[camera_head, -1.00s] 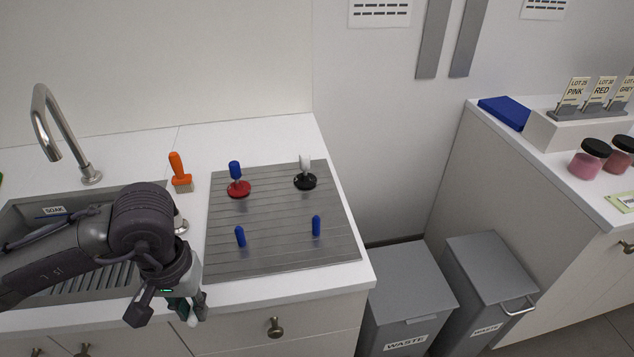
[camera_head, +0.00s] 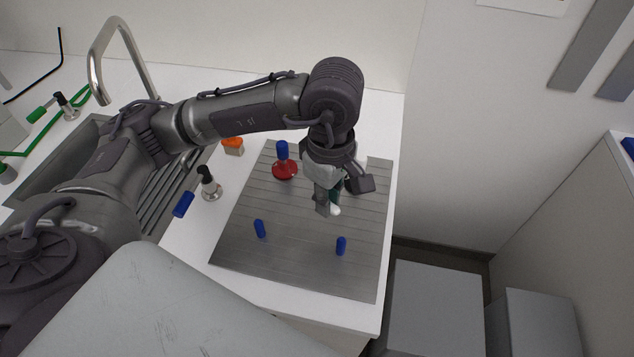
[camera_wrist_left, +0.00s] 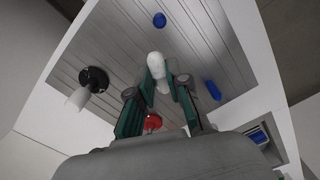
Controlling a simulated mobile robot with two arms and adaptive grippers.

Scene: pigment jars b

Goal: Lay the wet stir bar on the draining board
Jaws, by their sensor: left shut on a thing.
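The draining board (camera_head: 300,262) is a grey grooved board on the white counter; it also shows in the wrist view (camera_wrist_left: 118,42). My left gripper (camera_head: 331,208) is above the right part of the board, pointing down. It is shut on the white stir bar (camera_head: 335,211), whose rounded white end sticks out past the fingertips. In the wrist view the stir bar (camera_wrist_left: 156,66) sits between the green-padded fingers, with board behind it. The bar looks held clear of the board. Its upper part is hidden by the fingers. My right gripper is not in view.
A red-based blue-topped piece (camera_head: 285,166) stands behind. A black-based white-topped piece (camera_wrist_left: 92,80) is also on the board. An orange-topped block (camera_head: 232,147) and the sink lie left.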

